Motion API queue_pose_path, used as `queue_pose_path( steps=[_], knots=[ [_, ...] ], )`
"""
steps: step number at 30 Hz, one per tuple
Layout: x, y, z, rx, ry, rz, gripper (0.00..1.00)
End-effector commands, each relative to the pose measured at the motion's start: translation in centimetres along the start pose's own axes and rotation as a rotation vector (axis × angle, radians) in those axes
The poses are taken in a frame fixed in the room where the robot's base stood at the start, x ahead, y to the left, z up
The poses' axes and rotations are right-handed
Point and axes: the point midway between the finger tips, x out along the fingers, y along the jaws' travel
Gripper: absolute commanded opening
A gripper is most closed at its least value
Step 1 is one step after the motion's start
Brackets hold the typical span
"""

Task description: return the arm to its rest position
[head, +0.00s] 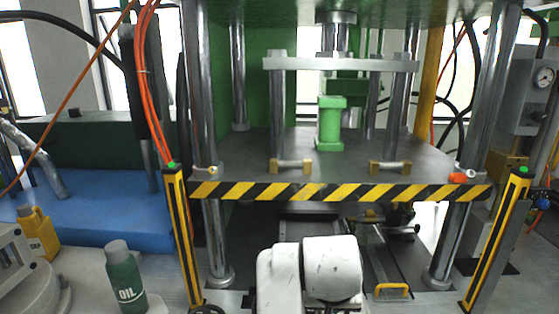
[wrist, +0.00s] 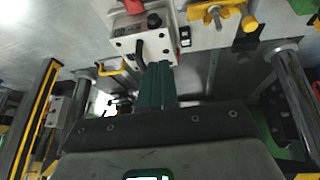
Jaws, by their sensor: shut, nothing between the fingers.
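My white arm (head: 308,272) shows at the bottom middle of the head view, folded low in front of the press; its gripper is not visible there. In the wrist view my gripper (wrist: 159,68) has its two dark green fingers side by side and closed, with nothing seen between them. The dark gripper body fills the lower part of that view. The fingertips overlap the lower edge of a light grey box (wrist: 140,40) with a black lever and a red part; I cannot tell whether they touch it.
The press has a hazard-striped front edge (head: 340,191), a green block (head: 330,123) on its plate, and steel columns. Yellow-black posts (head: 184,240) (head: 497,240) stand at both front corners. A green oil bottle (head: 124,277) and a yellow container (head: 38,232) are at left.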

Motion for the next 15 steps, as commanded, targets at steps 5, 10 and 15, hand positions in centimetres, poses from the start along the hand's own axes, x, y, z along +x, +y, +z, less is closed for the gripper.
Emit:
queue_pose_path(
  steps=[5, 10, 15],
  knots=[
    [3.5, 8.0, 2.7, -0.010, 0.054, 0.064, 0.00],
    [5.7, 13.6, 7.1, -0.044, 0.079, 0.080, 0.00],
    [7.0, 17.3, 13.2, -0.081, 0.069, 0.052, 0.00]
  ],
)
